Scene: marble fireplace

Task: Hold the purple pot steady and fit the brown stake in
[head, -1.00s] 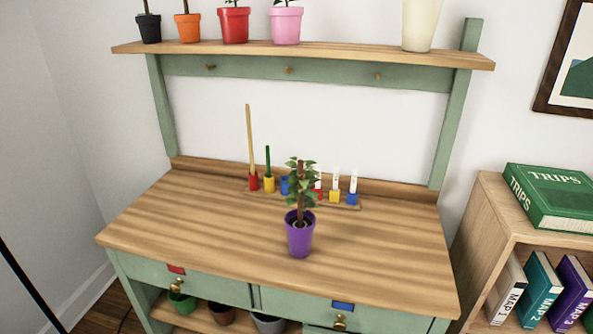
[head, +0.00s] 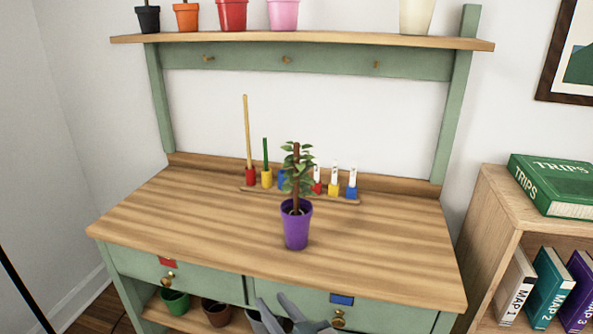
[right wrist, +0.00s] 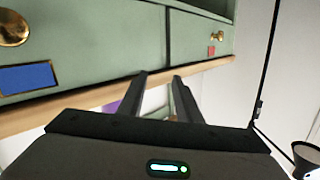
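The purple pot (head: 296,228) stands upright on the bench top, right of its middle, holding a leafy plant (head: 297,172). A brown upright piece (head: 296,190) rises from the pot among the leaves; I cannot tell whether it is a stem or the brown stake. My right gripper (head: 278,300) is at the bottom of the head view, in front of the drawers, below and apart from the pot. Its fingers show spread and empty in the right wrist view (right wrist: 158,76), near the bench's front edge. My left gripper is out of view.
Behind the pot, a rack (head: 335,200) holds a tan stake (head: 247,130), a green stake (head: 266,150) and white-topped markers in coloured holders; the plant hides part of it. Drawers with knobs (head: 339,318) are below. The bench top is clear on both sides of the pot.

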